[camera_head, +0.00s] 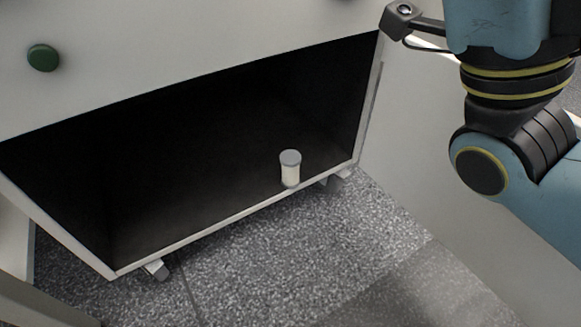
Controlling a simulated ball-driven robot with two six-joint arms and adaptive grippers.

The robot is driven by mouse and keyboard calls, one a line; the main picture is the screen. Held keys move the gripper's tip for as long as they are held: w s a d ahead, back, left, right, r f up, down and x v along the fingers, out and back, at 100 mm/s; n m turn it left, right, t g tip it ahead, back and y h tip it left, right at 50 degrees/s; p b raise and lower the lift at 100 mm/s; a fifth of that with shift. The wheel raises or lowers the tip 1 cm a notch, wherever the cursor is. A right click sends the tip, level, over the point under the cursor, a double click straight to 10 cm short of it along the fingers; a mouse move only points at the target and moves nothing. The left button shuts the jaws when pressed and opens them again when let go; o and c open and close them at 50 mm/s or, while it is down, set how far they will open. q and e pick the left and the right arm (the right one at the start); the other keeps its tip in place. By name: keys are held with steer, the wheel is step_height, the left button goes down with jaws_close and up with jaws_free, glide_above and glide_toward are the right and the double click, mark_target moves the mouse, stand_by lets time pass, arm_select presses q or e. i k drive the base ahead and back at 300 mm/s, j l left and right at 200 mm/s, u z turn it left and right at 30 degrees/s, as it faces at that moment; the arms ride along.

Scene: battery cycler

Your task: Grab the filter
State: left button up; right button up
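A small white cylinder with a grey top, which looks like the filter (290,170), stands upright near the front edge of a dark open compartment, right of its middle. Nothing touches it. A blue and black arm of mine comes in at the right side of the head view, well apart from the filter. Its gripper is not visible. My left gripper is not in view either.
The pale cabinet (190,48) has a dark open compartment (190,160) with a thin light front rim and caster wheels. A green button (43,57) is on its face. Speckled grey floor (260,260) lies in front. A pale panel (440,190) stands at the right.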

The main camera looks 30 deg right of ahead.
mark_target(290, 159)
steer(key=j+z, duration=0.15)
steer(key=j, duration=0.35)
steer(key=k+j+z, duration=0.15)
steer(key=j, duration=0.35)
steer(key=i+j+z, duration=0.35)
steer(key=j, duration=0.25)
